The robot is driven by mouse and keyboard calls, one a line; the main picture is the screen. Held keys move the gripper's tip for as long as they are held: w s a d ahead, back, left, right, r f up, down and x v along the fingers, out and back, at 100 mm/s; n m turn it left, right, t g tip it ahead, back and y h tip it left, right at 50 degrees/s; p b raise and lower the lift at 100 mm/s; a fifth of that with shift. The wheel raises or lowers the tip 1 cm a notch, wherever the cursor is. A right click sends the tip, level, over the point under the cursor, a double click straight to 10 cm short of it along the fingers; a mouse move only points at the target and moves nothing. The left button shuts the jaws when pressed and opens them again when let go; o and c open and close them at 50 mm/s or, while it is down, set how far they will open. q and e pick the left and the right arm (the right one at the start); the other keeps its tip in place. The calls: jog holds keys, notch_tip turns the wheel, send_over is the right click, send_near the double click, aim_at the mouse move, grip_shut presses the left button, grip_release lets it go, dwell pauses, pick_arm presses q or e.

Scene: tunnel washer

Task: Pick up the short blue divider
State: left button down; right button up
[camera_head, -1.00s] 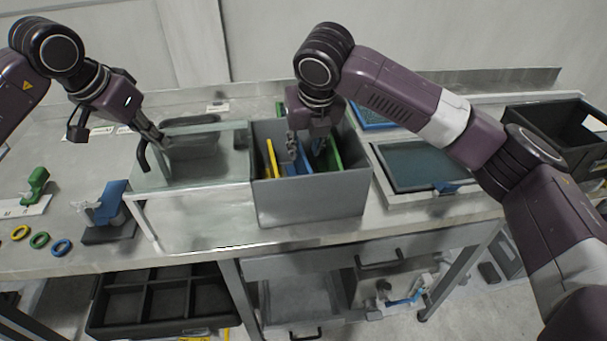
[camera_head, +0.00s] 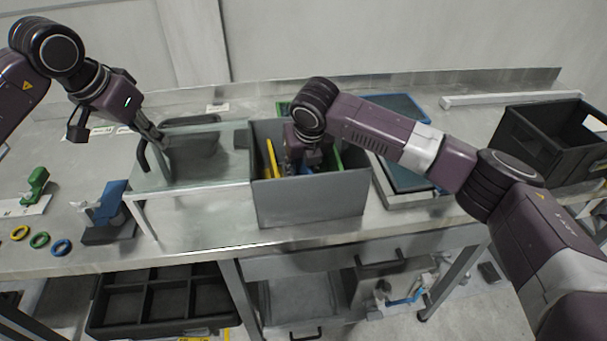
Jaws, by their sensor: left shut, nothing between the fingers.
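A grey bin (camera_head: 310,203) stands at the middle of the bench with upright dividers in it. A yellow divider (camera_head: 272,158) is at its left, a green one (camera_head: 337,160) at its right, and a blue one (camera_head: 304,168) shows in part between them. My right gripper (camera_head: 305,160) reaches down into the bin over the blue divider. Its fingers are hidden by the bin's front wall and its own body, so I cannot tell whether it is open or touching the divider. My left gripper (camera_head: 160,140) is shut and empty above the glass-topped stand, left of the bin.
The glass-topped stand (camera_head: 190,187) adjoins the bin's left side. A framed dark panel (camera_head: 405,178) lies to the right, with a black crate (camera_head: 545,160) beyond. Blue (camera_head: 105,203) and green (camera_head: 36,186) fixtures and coloured rings (camera_head: 40,240) lie at the left.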

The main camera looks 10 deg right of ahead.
jog(key=shift+f, duration=0.25)
dwell(0.4)
grip_shut()
